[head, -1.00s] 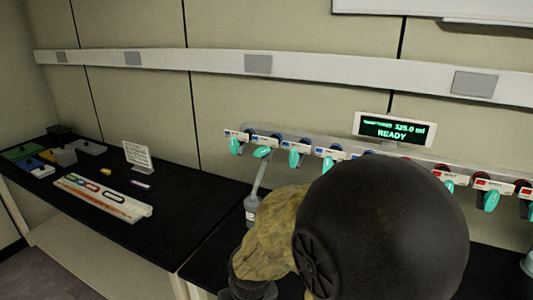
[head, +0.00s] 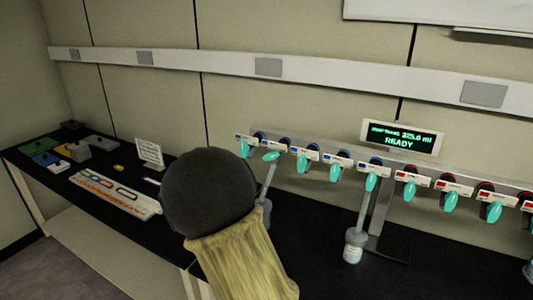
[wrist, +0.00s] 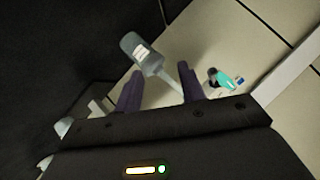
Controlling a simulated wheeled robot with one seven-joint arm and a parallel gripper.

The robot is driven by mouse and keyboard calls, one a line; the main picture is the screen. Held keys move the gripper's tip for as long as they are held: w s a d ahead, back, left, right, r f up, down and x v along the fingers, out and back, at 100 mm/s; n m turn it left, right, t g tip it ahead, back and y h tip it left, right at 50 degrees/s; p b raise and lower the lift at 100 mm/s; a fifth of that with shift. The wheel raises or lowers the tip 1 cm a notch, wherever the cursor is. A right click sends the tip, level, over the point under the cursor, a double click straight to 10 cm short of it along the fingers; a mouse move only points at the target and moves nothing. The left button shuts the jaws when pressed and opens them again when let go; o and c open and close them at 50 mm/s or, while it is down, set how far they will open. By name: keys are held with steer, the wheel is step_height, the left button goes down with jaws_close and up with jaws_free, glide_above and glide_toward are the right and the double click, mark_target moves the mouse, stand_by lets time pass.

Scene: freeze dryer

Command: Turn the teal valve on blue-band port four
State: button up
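A row of teal valves hangs from the port manifold in the head view. Blue-marked ports are on the left and red-marked ones on the right. Counted from the left, the fourth blue-marked port has a teal valve (head: 336,173) hanging down. The second valve (head: 271,156) is turned sideways. My gripper (wrist: 160,72) shows in the wrist view with its two purple fingers apart. A flask (wrist: 140,50) with a pale label and its tube appear between and beyond the fingers. A teal valve (wrist: 226,80) is right of the fingers. My arm hides the gripper in the head view.
A labelled flask (head: 353,246) hangs under the fifth port; another (head: 265,212) is partly behind my arm. A display (head: 402,138) reads READY above the manifold. A rack (head: 115,193), a sign (head: 149,153) and coloured blocks sit on the left bench.

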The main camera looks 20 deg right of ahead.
step_height(320, 180, up, 10)
steer(key=w+d+m+t+h+p, duration=0.1)
steer(key=w+d+m+h+p, duration=0.1)
steer(key=m+h, duration=0.6)
steer(key=shift+w+d+f, duration=0.15)
steer(key=shift+f, duration=0.1)
steer(key=shift+w, duration=0.1)
steer(key=p, duration=0.7)
glide_toward(270, 157)
steer(key=x, duration=0.7)
steer(key=shift+w+d+f, duration=0.1)
steer(key=shift+w+d, duration=0.2)
steer(key=shift+w, duration=0.05)
steer(key=shift+c, duration=0.2)
